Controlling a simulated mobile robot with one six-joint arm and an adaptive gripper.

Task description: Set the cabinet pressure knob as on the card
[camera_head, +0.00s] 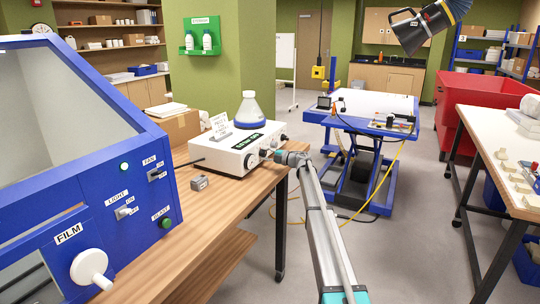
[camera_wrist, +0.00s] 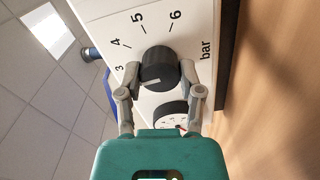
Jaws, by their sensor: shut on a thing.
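The black pressure knob (camera_wrist: 158,62) is on a white panel marked 3, 4, 5, 6 and bar in the wrist view. Its pale pointer line points left, near or just below the 3 mark. My gripper (camera_wrist: 160,74) is shut on the knob, one finger on each side. In the head view my gripper (camera_head: 277,156) is at the front of the white unit (camera_head: 227,157); there it hides part of the controls. A small white card (camera_head: 219,124) stands on the unit, its writing too small to read.
A round dial (camera_wrist: 170,114) is beside the knob, partly behind my gripper. A small grey block (camera_head: 200,183) lies on the wooden bench. The blue cabinet (camera_head: 60,140) is at left. Open floor lies right of the bench.

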